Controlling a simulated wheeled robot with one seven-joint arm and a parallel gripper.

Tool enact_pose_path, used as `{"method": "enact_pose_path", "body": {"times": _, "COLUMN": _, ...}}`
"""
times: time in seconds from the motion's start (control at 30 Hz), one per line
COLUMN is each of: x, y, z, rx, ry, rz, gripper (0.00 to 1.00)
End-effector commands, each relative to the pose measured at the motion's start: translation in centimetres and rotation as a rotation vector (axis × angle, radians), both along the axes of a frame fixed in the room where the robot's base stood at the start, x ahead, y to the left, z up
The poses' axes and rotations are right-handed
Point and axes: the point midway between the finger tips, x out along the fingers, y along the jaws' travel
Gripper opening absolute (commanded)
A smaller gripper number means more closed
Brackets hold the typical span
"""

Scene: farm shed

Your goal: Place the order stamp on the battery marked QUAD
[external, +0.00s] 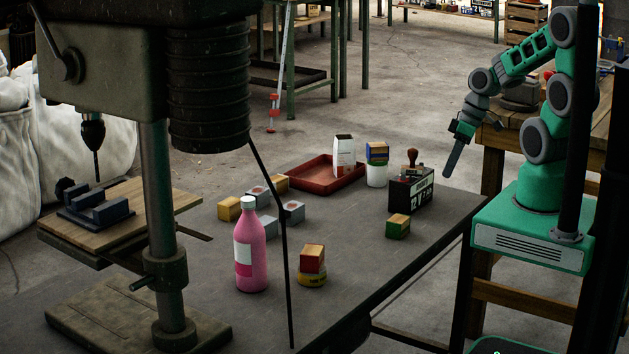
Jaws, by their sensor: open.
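The order stamp (412,158), with a brown knob handle, stands upright on top of a black battery (411,194). The battery is on the right part of the dark table; white lettering shows on its side, but I cannot read QUAD there.
A red tray (308,178) with a white carton (344,156), a white cup (376,176) topped by blocks, a green-and-wood block (398,226), a pink bottle (250,252) and several grey blocks (292,212) stand around. A drill press (160,190) blocks the left. Bare table lies front right.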

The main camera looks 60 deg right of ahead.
Motion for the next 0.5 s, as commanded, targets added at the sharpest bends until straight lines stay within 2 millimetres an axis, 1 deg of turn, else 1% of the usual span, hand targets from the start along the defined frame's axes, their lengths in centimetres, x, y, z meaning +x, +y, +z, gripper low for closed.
{"method": "enact_pose_path", "body": {"times": 0.03, "x": 0.4, "y": 0.8, "z": 1.7, "rx": -0.059, "ry": 0.021, "rz": -0.026, "gripper": 0.48}}
{"method": "enact_pose_path", "body": {"times": 0.1, "x": 0.5, "y": 1.5, "z": 3.9, "rx": -0.12, "ry": 0.044, "rz": -0.12, "gripper": 0.48}}
{"method": "enact_pose_path", "body": {"times": 0.2, "x": 0.5, "y": 2.4, "z": 6.6, "rx": -0.162, "ry": 0.044, "rz": -0.242, "gripper": 0.48}}
{"method": "enact_pose_path", "body": {"times": 0.23, "x": 0.5, "y": 2.6, "z": 7.1, "rx": -0.166, "ry": 0.041, "rz": -0.271, "gripper": 0.48}}
{"method": "enact_pose_path", "body": {"times": 0.33, "x": 0.3, "y": 2.9, "z": 8.2, "rx": -0.171, "ry": 0.037, "rz": -0.331, "gripper": 0.48}}
{"method": "enact_pose_path", "body": {"times": 0.5, "x": 0.3, "y": 2.8, "z": 8.3, "rx": -0.171, "ry": 0.038, "rz": -0.345, "gripper": 0.48}}
